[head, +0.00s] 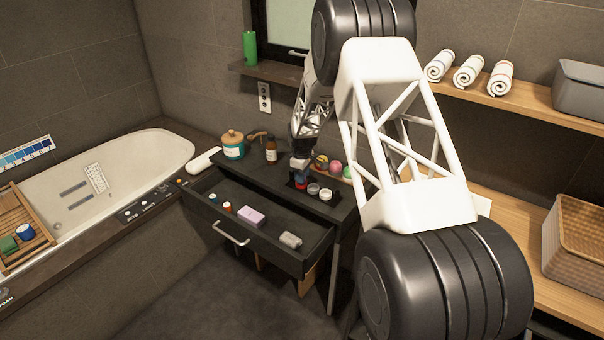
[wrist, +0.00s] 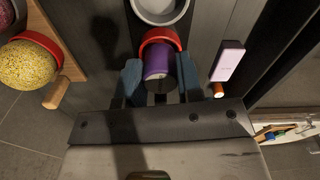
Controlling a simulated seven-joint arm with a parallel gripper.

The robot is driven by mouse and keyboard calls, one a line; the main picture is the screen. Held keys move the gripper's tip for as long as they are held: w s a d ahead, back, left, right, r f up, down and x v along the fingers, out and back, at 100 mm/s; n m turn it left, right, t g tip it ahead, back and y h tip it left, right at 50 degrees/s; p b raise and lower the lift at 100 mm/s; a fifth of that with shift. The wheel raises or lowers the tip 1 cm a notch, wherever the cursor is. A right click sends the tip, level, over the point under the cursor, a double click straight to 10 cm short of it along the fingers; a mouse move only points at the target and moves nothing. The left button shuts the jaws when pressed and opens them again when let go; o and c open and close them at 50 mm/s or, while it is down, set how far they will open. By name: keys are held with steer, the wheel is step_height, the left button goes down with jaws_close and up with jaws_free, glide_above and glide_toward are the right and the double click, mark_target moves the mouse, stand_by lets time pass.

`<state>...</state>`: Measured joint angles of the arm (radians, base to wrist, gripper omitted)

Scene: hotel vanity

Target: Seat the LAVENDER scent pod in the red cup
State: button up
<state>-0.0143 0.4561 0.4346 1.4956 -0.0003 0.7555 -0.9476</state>
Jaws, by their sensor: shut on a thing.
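The lavender scent pod (wrist: 158,62) is a purple cylinder with a paler end, held between the two blue-grey fingers of my gripper (wrist: 160,80) in the wrist view. The red cup (wrist: 166,35) shows as a red rim around the pod's far end. The pod overlaps the cup's mouth; I cannot tell whether it is inside or just above it. In the head view my gripper (head: 300,163) is over the dark vanity top, right above the red cup (head: 300,184). The pod is hard to make out there.
A grey cup (head: 313,189) and a white cup (head: 325,195) stand close right of the red cup. Several coloured balls (head: 336,168) sit on a wooden tray behind. The open drawer (head: 262,232) in front holds a lilac box (head: 251,216) and small items. A brown bottle (head: 271,150) stands left.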

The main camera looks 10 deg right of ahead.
steer(key=shift+f, duration=0.5)
steer(key=o, duration=1)
steer(key=shift+r, duration=0.1)
steer(key=shift+r, duration=3.8)
